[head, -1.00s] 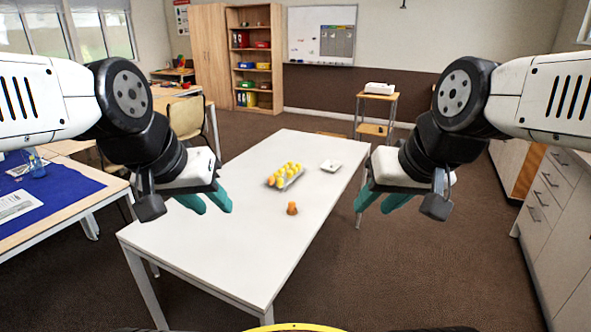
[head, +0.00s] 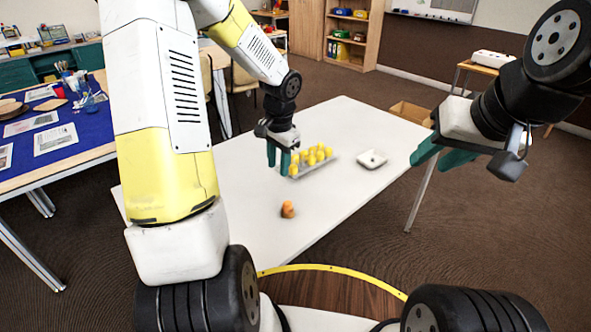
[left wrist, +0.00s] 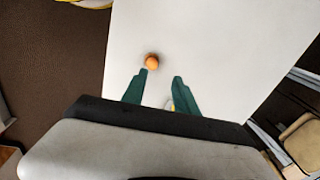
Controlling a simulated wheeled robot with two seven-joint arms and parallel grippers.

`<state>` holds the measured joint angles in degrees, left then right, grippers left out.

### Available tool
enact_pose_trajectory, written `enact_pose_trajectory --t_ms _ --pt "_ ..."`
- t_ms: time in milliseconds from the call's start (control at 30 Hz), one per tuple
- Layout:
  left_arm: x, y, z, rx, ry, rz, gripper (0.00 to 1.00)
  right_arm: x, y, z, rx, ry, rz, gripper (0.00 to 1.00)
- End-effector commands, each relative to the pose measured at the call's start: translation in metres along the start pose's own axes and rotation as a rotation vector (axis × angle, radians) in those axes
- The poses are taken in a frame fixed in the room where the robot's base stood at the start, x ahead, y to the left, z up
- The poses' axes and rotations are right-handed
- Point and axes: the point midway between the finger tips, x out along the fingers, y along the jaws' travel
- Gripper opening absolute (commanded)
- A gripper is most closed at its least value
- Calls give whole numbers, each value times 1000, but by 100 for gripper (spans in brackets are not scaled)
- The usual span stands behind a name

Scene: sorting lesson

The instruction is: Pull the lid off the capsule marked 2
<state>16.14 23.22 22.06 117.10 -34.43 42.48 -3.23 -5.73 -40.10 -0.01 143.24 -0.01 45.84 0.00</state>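An orange capsule (head: 288,209) stands alone on the white table (head: 235,210); it also shows in the left wrist view (left wrist: 152,62), beyond the fingertips. A grey tray (head: 318,170) holds several yellow capsules (head: 312,157). No number is readable on any capsule. My left gripper (head: 278,160) points down at the tray's left end, its fingers apart. In the left wrist view the fingers (left wrist: 161,80) are open, with a small yellow and whitish bit showing low between them. My right gripper (head: 441,156) is open and empty, off the table's right side.
A small white square dish (head: 372,159) lies right of the tray. The table's front half is clear apart from the orange capsule. A blue-covered table (head: 60,125) stands at the left.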

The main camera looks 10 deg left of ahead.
Motion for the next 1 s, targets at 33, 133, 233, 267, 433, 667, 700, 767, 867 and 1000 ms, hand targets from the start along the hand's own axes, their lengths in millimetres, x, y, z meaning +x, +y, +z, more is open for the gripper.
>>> enact_pose_trajectory --t_ms 33,133,233,267,433,667,700,767,867,1000 --pt "26 0 -6 27 -16 30 35 0 0 0 0 0 0 36" --pt "62 1 -17 74 -24 66 35 0 0 0 0 0 0 36" --pt "87 3 -25 103 -24 93 35 0 0 0 0 0 0 36" --pt "92 3 -26 109 -24 99 35 0 0 0 0 0 0 36" --pt "109 5 -30 125 -21 114 35 0 0 0 0 0 0 36" --pt "128 8 -29 125 -23 116 35 0 0 0 0 0 0 36" --pt "132 8 -29 124 -23 115 35 0 0 0 0 0 0 36" --pt "140 9 -28 124 -23 115 35 0 0 0 0 0 0 36" --pt "150 10 -28 125 -23 114 35 0 0 0 0 0 0 36" --pt "163 12 -28 125 -22 113 35 0 0 0 0 0 0 36"
